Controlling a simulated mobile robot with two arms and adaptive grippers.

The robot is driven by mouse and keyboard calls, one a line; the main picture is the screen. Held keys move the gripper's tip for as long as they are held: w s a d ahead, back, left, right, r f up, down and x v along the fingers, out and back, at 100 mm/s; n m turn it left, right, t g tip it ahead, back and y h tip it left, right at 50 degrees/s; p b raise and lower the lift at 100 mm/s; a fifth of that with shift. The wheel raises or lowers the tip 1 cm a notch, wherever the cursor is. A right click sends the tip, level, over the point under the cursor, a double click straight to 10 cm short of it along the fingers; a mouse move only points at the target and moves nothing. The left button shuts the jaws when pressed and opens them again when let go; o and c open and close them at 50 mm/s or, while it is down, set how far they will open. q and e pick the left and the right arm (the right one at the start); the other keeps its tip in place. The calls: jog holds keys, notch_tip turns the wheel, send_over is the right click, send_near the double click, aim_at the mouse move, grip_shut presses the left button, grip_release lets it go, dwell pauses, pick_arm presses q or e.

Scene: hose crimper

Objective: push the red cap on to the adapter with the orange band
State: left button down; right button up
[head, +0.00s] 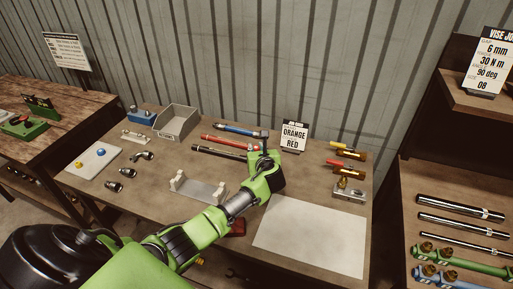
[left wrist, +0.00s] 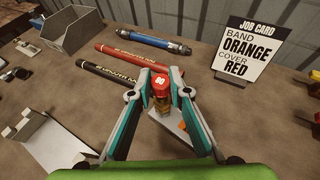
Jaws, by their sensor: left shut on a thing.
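My left gripper (head: 265,158) is over the middle of the table, beyond the white sheet. In the left wrist view my left gripper (left wrist: 161,88) is shut on the red cap (left wrist: 160,80), which shows between the fingertips. A brass-coloured adapter (left wrist: 164,103) shows just below the cap in that picture, over a light grey block (left wrist: 178,127). I cannot tell whether the cap is seated on it, and an orange band cannot be made out. In the head view my gripper hides the cap and this brass piece. My right gripper is not in view.
The job card (head: 294,136) reads orange and red. Blue, red and black hoses (head: 220,152) lie behind and left of the gripper. A grey block with a brass fitting (head: 348,190) stands at the right. A white sheet (head: 312,236) covers clear table in front.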

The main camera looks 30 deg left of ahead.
pick_arm(q)
jog(key=shift+f+b, duration=0.75)
jog(key=shift+f, duration=0.35)
jog(key=shift+s+f, duration=0.1)
jog(key=shift+f, duration=0.25)
jog(key=c, duration=1.8)
grip_release()
jog(key=shift+r, duration=0.1)
jog(key=shift+d, duration=0.15)
jog(key=v, duration=1.1)
jog(key=shift+s+d+r, duration=0.1)
jog(key=shift+s+d, duration=0.15)
